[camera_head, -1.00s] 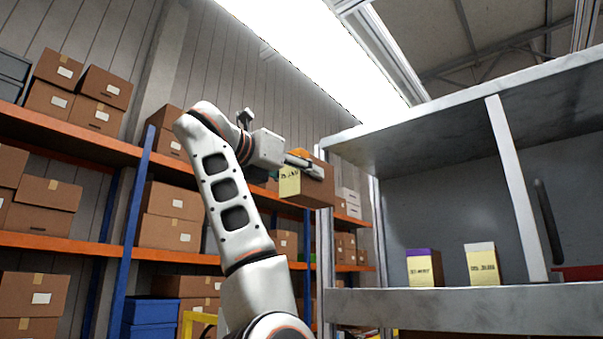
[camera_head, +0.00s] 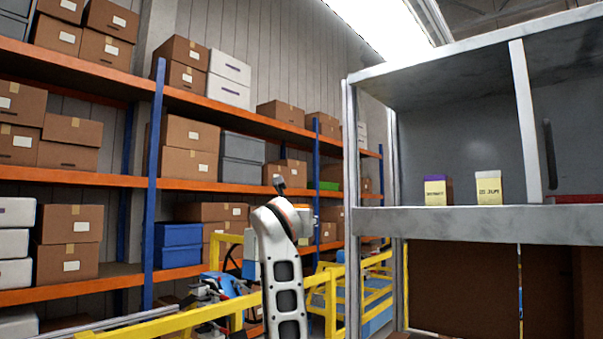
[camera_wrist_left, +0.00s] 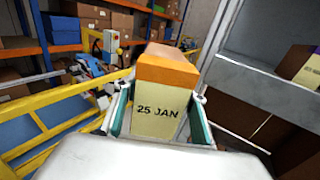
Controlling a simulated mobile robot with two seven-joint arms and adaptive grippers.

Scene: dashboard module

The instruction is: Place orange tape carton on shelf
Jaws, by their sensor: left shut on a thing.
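The orange tape carton (camera_wrist_left: 165,85) has an orange top band and a pale yellow label reading "25 JAN". My left gripper (camera_wrist_left: 160,106) is shut on it, one finger along each side, in the left wrist view. In the head view my left arm stands upright left of the shelf, and I cannot make out the gripper or carton there. The grey metal shelf (camera_head: 470,222) is at the right. A purple-topped carton (camera_head: 438,190) and a white-topped carton (camera_head: 488,188) stand upright on its board. My right gripper is not in view.
A grey upright post (camera_head: 525,120) divides the shelf front, right of the white-topped carton. The board is bare left of the purple-topped carton. Yellow railings (camera_head: 330,285) stand below left. An orange-and-blue rack (camera_head: 110,182) with several boxes fills the left background.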

